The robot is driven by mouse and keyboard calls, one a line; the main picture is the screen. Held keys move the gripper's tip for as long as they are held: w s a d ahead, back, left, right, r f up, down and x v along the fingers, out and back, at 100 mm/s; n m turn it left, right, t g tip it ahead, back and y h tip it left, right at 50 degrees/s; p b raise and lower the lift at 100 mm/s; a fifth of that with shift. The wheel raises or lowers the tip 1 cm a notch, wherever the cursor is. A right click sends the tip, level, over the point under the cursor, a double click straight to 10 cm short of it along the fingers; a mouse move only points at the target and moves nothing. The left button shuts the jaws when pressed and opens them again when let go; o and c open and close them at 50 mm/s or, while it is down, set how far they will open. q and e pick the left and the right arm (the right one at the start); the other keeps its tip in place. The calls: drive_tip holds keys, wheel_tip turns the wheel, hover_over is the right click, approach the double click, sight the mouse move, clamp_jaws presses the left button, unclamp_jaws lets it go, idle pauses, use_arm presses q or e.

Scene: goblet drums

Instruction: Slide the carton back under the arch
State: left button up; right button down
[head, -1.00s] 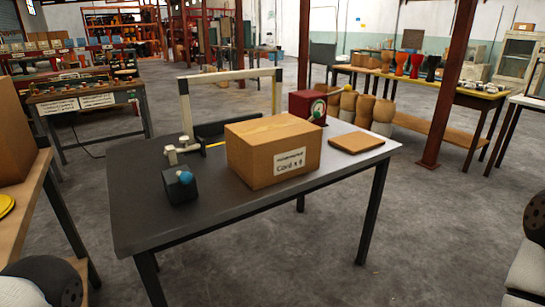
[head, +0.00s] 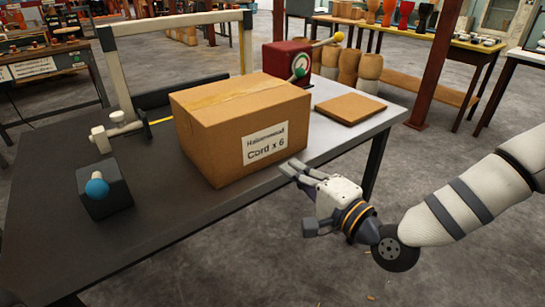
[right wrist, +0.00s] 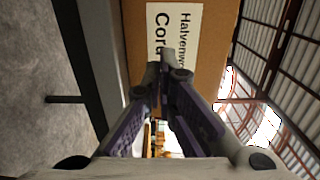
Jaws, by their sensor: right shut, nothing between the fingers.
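The carton (head: 225,150), a brown box with a white label, sits on the dark part of the table near its front edge. Its labelled face also fills the upper middle of the right wrist view (right wrist: 205,60). The white arch (head: 180,25) stands behind the carton, at the back of the table. My right gripper (head: 288,168) is shut and empty, with its fingertips close to the carton's front lower right corner. In the right wrist view its fingertips (right wrist: 166,60) overlap the label; I cannot tell whether they touch. My left gripper is not in view.
A dark block with a blue knob (head: 104,189) and a small white fixture (head: 118,130) stand left of the carton. A red box with a dial (head: 288,60) and a flat brown board (head: 350,108) are to the right. A yellow line (head: 160,121) shows behind the carton.

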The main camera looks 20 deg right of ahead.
sight(265, 150)
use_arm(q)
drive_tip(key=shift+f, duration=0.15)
use_arm(e)
drive_tip(key=x, duration=0.6)
drive_tip(key=shift+w, duration=0.35)
